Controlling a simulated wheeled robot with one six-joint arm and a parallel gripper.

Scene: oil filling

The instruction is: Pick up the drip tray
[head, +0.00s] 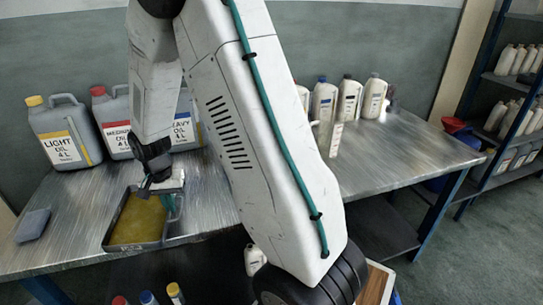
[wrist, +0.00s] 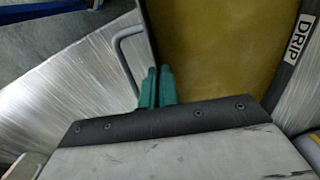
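The drip tray (head: 108,243) is a dark, shallow rectangular tray with yellow-brown oil in it, at the front left of the metal bench. In the wrist view its oil-filled inside (wrist: 215,50), a "DRIP" label and a grey loop handle (wrist: 118,47) show. My gripper (head: 170,204) points down at the tray's right side. In the wrist view its teal fingers (wrist: 157,85) are close together, at the tray's handle-side wall. They look shut on the tray there; the exact contact is hidden.
Jugs labelled light (head: 65,140), medium (head: 118,138) and heavy (head: 184,130) oil stand behind the tray. A grey-blue cloth (head: 33,225) lies to its left. White bottles (head: 348,98) stand at the bench's back right. Shelves (head: 500,80) stand at far right.

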